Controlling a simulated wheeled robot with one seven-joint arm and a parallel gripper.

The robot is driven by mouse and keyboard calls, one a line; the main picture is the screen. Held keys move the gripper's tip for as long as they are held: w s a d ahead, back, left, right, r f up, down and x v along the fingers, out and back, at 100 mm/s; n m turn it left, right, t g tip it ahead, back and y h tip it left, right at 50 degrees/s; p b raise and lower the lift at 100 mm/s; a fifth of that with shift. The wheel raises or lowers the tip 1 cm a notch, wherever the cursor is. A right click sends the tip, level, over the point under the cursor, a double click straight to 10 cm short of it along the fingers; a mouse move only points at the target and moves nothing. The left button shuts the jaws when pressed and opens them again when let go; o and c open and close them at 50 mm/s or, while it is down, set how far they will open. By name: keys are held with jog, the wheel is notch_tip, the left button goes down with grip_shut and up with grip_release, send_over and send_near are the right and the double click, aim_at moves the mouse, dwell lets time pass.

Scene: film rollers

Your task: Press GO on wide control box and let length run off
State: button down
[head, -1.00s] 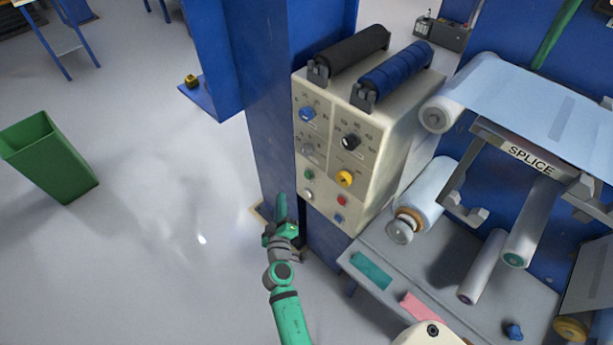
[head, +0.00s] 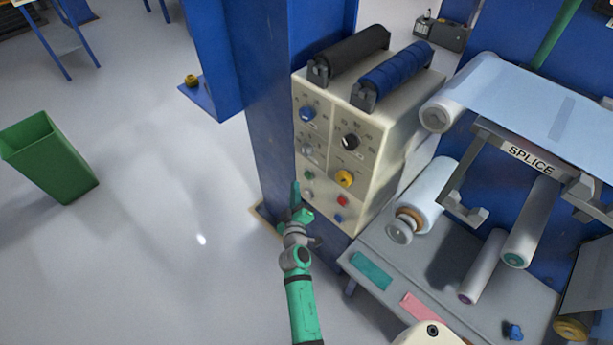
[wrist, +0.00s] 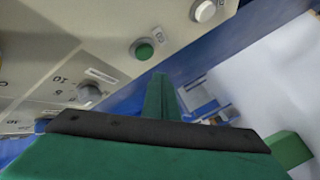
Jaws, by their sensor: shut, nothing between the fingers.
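The cream control box (head: 387,155) is mounted on a blue post, with its panel of knobs and buttons facing me. Its green button (head: 309,175) is on the lower left of the panel, above a white button (head: 308,195). The wrist view shows the green button (wrist: 145,50) close up, with a small label beside it that I cannot read surely. My gripper (head: 296,189) is shut and empty, just left of and below the green button in the head view. In the wrist view its green finger (wrist: 160,92) lies below the button, apart from it.
A grey bench (head: 400,270) with rollers stands to the right. A green bin (head: 48,158) is at left, with open floor between.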

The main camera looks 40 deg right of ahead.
jog(key=shift+w+d, duration=0.1)
jog(key=shift+d, duration=1.05)
dwell(1.3)
jog(key=shift+d, duration=0.45)
jog(key=shift+d, duration=0.5)
dwell(0.6)
jog(key=shift+a, duration=0.95)
jog(key=a, duration=0.5)
jog(key=shift+s, duration=0.2)
